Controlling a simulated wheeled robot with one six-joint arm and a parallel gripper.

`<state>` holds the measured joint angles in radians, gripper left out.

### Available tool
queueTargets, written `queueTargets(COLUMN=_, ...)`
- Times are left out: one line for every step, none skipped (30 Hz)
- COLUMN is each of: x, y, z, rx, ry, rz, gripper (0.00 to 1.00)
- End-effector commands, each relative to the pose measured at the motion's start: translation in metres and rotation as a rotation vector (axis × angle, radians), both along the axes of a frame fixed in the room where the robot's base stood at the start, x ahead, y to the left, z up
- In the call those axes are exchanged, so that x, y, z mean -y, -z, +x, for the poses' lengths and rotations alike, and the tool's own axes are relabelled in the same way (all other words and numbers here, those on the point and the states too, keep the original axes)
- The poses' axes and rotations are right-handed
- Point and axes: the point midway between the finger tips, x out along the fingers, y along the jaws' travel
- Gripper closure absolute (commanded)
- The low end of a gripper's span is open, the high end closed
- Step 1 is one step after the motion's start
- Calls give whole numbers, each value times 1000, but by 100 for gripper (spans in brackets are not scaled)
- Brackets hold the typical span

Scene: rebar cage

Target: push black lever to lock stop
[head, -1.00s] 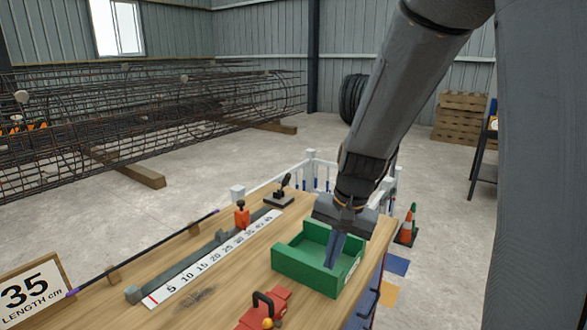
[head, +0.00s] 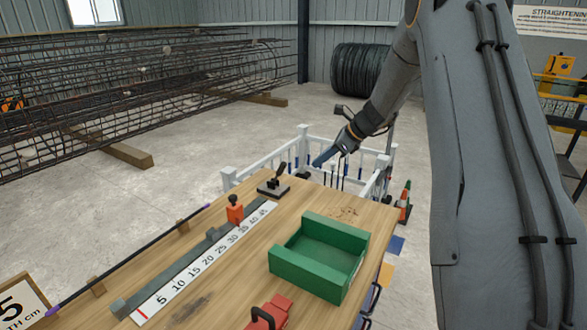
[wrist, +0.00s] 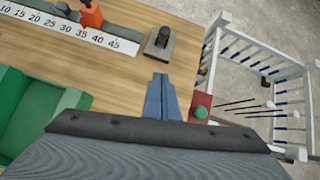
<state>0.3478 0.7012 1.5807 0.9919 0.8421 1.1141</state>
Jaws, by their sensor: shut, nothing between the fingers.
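A black lever (head: 279,175) stands tilted on a dark base plate at the far end of the wooden table. It also shows in the wrist view (wrist: 161,36), ahead of my fingertips. An orange stop (head: 235,212) with a black top sits on the grey rail (head: 185,262) beside the length scale; it shows at the wrist view's top (wrist: 91,15). My gripper (head: 320,161) is shut and empty, above the table's far right part, to the right of the black lever and apart from it. Its blue fingers are together in the wrist view (wrist: 160,80).
A green tray (head: 345,236) stands on the table, with a red tool (head: 273,312) nearer. A red box with a green button (wrist: 201,111) sits right of my fingers in the wrist view. A white railed rack (head: 230,179) stands beyond the table. Bare wood separates tray and lever.

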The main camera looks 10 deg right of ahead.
Motion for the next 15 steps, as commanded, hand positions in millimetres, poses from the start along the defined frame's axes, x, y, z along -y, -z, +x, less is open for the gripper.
queueTargets(x=0, y=1, z=0, rx=0, ry=0, rz=0, gripper=100)
queueTargets(x=-1, y=2, z=1, rx=-1, ry=-1, rz=0, gripper=100)
queueTargets(x=-2, y=4, z=2, rx=-1, ry=-1, rz=0, gripper=100)
queueTargets(x=-3, y=6, z=3, rx=-2, ry=-1, rz=0, gripper=100)
queueTargets(x=-5, y=8, z=4, rx=-3, ry=-2, rz=0, gripper=100)
queueTargets(x=-8, y=12, z=6, rx=-3, ry=-3, rz=1, gripper=100)
queueTargets(x=-10, y=15, z=7, rx=-3, ry=-2, rz=0, gripper=100)
queueTargets(x=-12, y=19, z=9, rx=-3, ry=-2, rz=0, gripper=100)
queueTargets(x=-16, y=24, z=12, rx=-4, ry=-1, rz=0, gripper=100)
queueTargets(x=-18, y=28, z=15, rx=-3, ry=-2, rz=0, gripper=100)
queueTargets(x=-22, y=33, z=17, rx=-4, ry=-2, rz=0, gripper=100)
queueTargets(x=-26, y=39, z=21, rx=-3, ry=-2, rz=0, gripper=100)
queueTargets(x=-29, y=43, z=23, rx=-4, ry=-1, rz=0, gripper=100)
queueTargets(x=-31, y=47, z=26, rx=-3, ry=0, rz=0, gripper=100)
queueTargets(x=-35, y=54, z=29, rx=-4, ry=-1, rz=0, gripper=100)
